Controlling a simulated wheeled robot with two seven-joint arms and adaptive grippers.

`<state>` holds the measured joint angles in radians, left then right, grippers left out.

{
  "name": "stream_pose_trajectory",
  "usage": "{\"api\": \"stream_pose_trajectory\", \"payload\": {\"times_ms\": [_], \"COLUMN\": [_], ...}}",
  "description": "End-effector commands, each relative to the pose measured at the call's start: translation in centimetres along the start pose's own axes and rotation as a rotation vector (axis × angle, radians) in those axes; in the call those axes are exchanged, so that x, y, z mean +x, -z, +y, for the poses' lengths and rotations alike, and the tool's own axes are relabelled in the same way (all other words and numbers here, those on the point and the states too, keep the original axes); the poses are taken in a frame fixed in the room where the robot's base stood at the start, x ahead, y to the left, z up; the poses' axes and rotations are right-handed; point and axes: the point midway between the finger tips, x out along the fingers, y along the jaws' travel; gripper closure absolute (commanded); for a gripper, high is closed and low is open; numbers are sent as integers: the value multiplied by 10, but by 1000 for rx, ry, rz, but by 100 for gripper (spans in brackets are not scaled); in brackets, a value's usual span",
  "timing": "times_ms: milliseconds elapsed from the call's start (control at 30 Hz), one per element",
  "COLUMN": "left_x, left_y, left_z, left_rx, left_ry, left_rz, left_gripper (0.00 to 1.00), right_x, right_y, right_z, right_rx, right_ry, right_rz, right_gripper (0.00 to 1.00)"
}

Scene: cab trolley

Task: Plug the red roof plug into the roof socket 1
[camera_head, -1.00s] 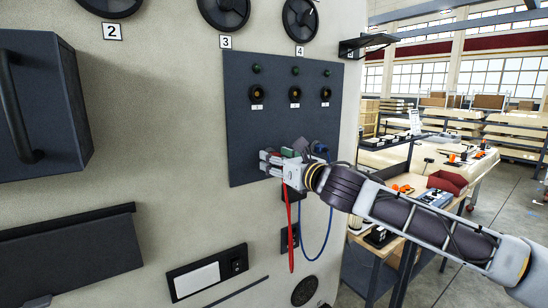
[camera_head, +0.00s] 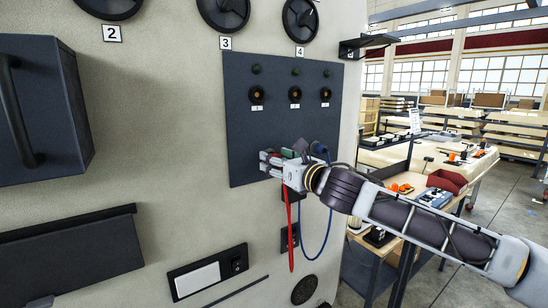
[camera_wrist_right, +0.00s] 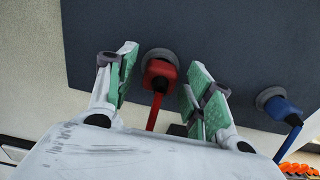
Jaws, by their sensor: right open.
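The red roof plug (camera_wrist_right: 160,75) is seated in a round grey holder on the dark panel, with its red cable hanging down. My right gripper (camera_wrist_right: 162,80) is open, with one green-padded finger on each side of the plug; gaps show between pads and plug. In the head view the right gripper (camera_head: 272,162) is at the panel's lower edge and hides the red plug; the red cable (camera_head: 290,235) hangs below it. Roof sockets sit in a row above; the left one (camera_head: 257,95) has a small label too small to read. My left gripper is out of view.
A blue plug (camera_wrist_right: 280,107) sits in a holder right of the red one, its blue cable (camera_head: 329,235) looping below. Numbered black handwheels (camera_head: 300,18) are above the panel. A dark box with a handle (camera_head: 45,110) projects at left. A workbench (camera_head: 400,185) stands at right.

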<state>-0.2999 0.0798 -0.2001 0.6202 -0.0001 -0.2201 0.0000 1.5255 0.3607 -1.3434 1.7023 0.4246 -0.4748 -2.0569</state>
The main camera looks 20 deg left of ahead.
Motion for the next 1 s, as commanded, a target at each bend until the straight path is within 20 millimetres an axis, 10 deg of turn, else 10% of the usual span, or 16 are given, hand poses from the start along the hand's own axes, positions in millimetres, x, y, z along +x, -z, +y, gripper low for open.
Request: {"api": "stream_pose_trajectory", "payload": {"times_ms": [267, 667, 1000], "left_x": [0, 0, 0], "left_y": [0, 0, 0], "left_z": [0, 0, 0], "left_rx": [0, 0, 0], "left_ry": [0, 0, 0], "left_rz": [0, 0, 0], "left_gripper": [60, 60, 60], "right_x": [0, 0, -2], "right_y": [0, 0, 0], "right_z": [0, 0, 0], "right_rx": [0, 0, 0], "right_ry": [0, 0, 0], "right_rz": [0, 0, 0], "right_gripper": [48, 98, 100]}}
